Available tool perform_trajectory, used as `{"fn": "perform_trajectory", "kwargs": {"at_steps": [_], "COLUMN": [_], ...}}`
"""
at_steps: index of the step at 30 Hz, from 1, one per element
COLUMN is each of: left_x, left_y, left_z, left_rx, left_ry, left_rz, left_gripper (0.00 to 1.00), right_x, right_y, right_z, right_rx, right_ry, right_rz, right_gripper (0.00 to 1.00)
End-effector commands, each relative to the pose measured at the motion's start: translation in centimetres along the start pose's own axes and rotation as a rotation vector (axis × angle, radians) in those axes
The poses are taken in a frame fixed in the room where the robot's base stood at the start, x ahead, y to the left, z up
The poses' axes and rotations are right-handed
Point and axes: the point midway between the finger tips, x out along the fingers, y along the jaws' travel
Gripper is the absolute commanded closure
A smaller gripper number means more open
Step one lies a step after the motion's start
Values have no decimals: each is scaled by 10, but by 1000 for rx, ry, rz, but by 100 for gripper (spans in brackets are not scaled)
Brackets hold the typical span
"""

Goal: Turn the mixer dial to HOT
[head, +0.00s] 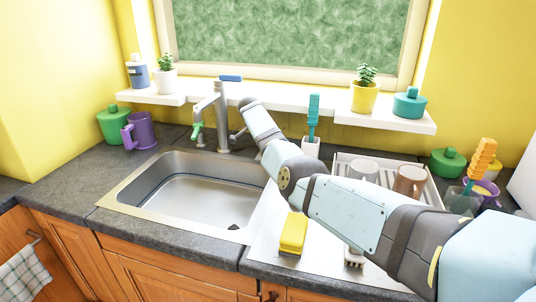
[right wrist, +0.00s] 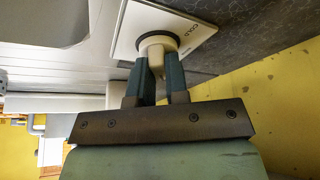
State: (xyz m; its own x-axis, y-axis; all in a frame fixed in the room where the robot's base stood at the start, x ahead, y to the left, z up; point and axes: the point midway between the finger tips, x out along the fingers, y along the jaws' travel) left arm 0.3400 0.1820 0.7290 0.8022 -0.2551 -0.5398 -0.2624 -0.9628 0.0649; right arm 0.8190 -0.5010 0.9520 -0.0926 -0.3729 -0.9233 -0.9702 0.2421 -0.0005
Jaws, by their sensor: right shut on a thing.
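The mixer dial (right wrist: 155,50) shows in the right wrist view as a cream knob with a dark ring at its base. It stands on a white plate (right wrist: 192,35) with the word COLD on it; a second, smaller mark is too small to read. My right gripper (right wrist: 158,68) is shut on the knob, one dark teal finger on each side. I cannot tell which mark the dial points to. In the head view my right arm reaches in from the right to beside the faucet (head: 221,115); the dial and fingertips are not clearly visible there. My left gripper is not in view.
The sink (head: 120,195) lies below the faucet. A white shelf (head: 300,108) with plants and pots runs under the window.

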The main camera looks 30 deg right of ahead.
Motion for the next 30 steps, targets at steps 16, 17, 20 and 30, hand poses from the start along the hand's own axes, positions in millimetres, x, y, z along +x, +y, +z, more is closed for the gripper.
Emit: {"fn": "perform_trajectory", "kwargs": {"at_steps": [16,17,20,30], "left_x": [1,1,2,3], "left_y": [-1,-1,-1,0], "left_z": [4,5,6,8], "left_rx": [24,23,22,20], "left_ry": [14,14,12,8], "left_rz": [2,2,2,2], "left_gripper": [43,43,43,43], "right_x": [2,2,2,1], "right_y": [0,0,0,0], "right_z": [0,0,0,0], "right_rx": [89,89,89,89], "right_ry": [-1,-1,-1,-1], "right_rz": [41,41,41,39], "right_gripper": [100,100,100,60]}}
